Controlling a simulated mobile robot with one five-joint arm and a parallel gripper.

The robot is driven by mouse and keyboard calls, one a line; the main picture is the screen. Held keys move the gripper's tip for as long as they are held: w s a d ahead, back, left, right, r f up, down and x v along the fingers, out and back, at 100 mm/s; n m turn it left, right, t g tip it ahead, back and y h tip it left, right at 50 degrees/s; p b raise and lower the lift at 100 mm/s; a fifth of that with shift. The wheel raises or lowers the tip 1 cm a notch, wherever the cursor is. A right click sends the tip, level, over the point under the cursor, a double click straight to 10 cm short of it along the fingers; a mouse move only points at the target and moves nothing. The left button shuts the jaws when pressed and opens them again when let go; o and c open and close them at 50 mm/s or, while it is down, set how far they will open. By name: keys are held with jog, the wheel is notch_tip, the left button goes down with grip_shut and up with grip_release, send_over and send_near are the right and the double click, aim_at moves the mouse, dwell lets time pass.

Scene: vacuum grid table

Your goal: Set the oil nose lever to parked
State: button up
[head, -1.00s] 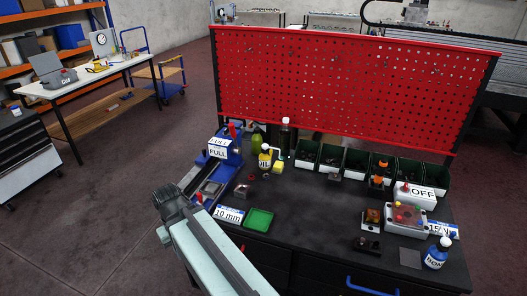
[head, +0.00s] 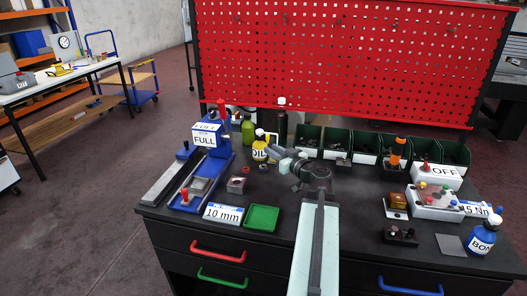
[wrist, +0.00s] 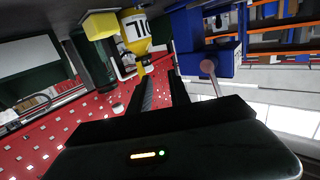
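The oil bottle (head: 260,153) is yellow and white with a dark-lettered OIL label. It stands on the dark bench beside the blue machine. It also shows inverted in the wrist view (wrist: 135,30), with a narrow tip pointing down toward the gap between my fingers. I cannot clearly make out a separate nose lever or its setting. My gripper (head: 276,151) is just right of the bottle, its fingers pointing left toward it. In the wrist view my gripper (wrist: 162,85) is open, with nothing seen between the fingers. I cannot tell whether it touches the bottle.
The blue machine (head: 216,168) with FULL signs stands left of the bottle. A yellow block (wrist: 100,25) is beside the bottle in the wrist view. Dark green bins (head: 336,140) line the back. A green tray (head: 262,218) lies in front.

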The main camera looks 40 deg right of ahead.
jog(key=w+d+h, duration=0.1)
jog(key=w+d, duration=0.3)
jog(key=w, duration=0.2)
jog(key=shift+d+r+m+h, duration=0.3)
jog(key=shift+d, duration=0.1)
grip_shut()
dwell(1.3)
